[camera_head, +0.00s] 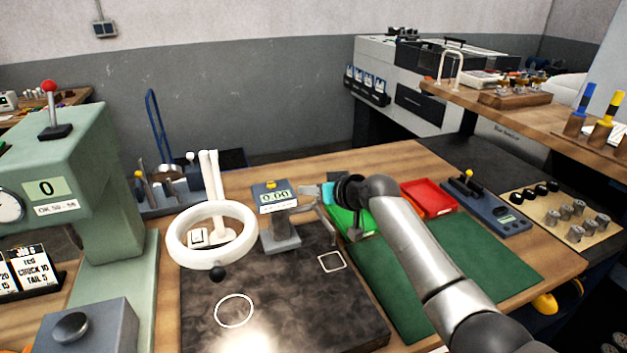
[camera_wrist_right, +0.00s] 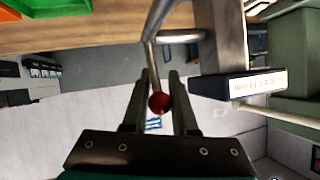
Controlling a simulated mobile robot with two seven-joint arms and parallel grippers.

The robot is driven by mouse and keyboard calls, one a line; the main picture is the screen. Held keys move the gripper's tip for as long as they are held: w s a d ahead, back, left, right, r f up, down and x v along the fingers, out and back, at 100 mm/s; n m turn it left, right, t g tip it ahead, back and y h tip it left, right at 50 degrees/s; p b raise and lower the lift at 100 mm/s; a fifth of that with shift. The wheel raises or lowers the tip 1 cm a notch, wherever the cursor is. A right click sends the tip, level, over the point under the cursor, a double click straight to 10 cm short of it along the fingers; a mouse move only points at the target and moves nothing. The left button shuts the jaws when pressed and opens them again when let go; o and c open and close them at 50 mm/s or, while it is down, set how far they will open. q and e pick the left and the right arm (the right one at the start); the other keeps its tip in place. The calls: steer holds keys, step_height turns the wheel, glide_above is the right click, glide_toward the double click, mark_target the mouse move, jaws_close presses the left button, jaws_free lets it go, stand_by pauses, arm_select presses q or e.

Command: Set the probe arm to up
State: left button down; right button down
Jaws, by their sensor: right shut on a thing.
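The gauge stand (camera_head: 281,234) with a "0.00" display (camera_head: 275,199) stands at the back of the dark stone plate. Its grey metal probe arm (camera_head: 309,194) reaches out to the right of the display. In the right wrist view, the arm (camera_wrist_right: 158,22) ends in a thin stem with a red ball (camera_wrist_right: 159,103). My right gripper (camera_wrist_right: 159,88) is shut on the probe arm at this stem, with the ball between its fingers. In the head view the right gripper (camera_head: 326,197) is partly hidden by my wrist. My left gripper is not in view.
A white ring (camera_head: 212,265) on posts stands left of the gauge. A green tray (camera_head: 352,222) and a red tray (camera_head: 428,198) lie close to my right arm. A green press (camera_head: 92,180) stands at the left. The stone plate's front (camera_head: 310,310) is mostly clear.

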steer(key=shift+w+g+p, duration=0.25)
steer(key=shift+g+p, duration=0.25)
steer(key=shift+g, duration=0.2)
steer(key=shift+a+f+h, duration=0.1)
steer(key=shift+h, duration=0.3)
steer(key=c, duration=0.7)
jaws_free()
steer(key=shift+w, duration=0.1)
steer(key=shift+s+d+r+p, duration=0.3)
steer(key=shift+s+r, duration=0.05)
steer(key=shift+r, duration=0.05)
steer(key=p+v, duration=0.1)
steer(key=v, duration=1.3)
steer(key=shift+p, duration=0.3)
steer(key=shift+d, duration=0.1)
